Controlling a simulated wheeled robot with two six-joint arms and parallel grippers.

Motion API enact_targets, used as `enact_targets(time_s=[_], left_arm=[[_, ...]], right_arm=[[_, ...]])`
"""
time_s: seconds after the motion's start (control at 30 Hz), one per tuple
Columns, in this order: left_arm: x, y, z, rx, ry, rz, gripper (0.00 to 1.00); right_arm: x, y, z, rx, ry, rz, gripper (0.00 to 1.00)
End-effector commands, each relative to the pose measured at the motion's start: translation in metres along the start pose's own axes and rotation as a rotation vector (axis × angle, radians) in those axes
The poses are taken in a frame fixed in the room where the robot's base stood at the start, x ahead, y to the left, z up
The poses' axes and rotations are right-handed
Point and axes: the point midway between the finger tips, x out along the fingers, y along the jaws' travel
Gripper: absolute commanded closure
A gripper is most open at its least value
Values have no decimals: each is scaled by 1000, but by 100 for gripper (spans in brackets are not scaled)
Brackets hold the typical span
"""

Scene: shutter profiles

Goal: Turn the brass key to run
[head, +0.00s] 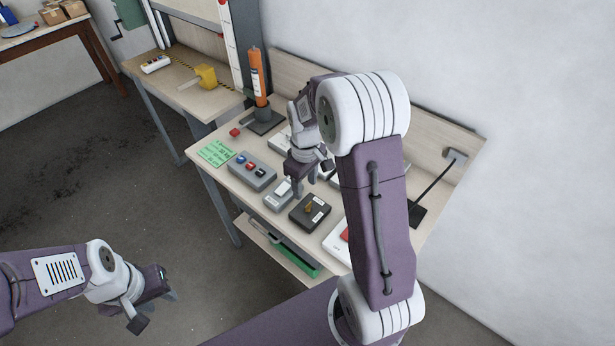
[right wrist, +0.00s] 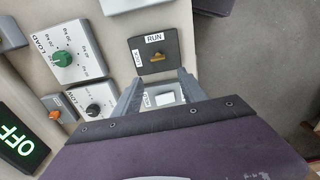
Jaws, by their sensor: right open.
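The brass key (head: 308,207) stands in a black switch box (head: 298,216) near the table's front edge. In the right wrist view the key (right wrist: 157,57) lies crosswise on the box (right wrist: 172,42), in line with the LOCK label (right wrist: 138,57) at its left; the RUN label (right wrist: 154,38) is above it. My right gripper (head: 306,180) hangs over the controls just behind the box. In its wrist view its open, empty fingers (right wrist: 157,84) straddle a white rocker switch, short of the key. My left gripper (head: 157,309) is open and empty, off the table at the lower left.
A grey button box (head: 251,171), a small rocker switch (head: 278,196) and a green card (head: 216,153) lie left of the key box. An orange tube (head: 259,80) stands behind. A LOAD dial (right wrist: 62,60) and an OFF display (right wrist: 20,140) show in the wrist view.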

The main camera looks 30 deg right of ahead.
Motion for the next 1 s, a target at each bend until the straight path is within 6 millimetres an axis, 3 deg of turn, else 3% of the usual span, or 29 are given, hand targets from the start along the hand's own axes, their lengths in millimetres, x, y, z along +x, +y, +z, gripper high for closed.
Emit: enact_targets(time_s=[0.1,0.37,0.8,1.0], left_arm=[[-13,0,-2,0,0,0,64],[-15,0,-2,0,0,0,64],[-22,0,-2,0,0,0,64],[-23,0,-2,0,0,0,64]], right_arm=[[-2,4,7,21,-24,-15,51],[0,7,10,33,-31,-20,51],[77,5,13,33,-33,-21,51],[89,5,13,32,-29,-19,51]])
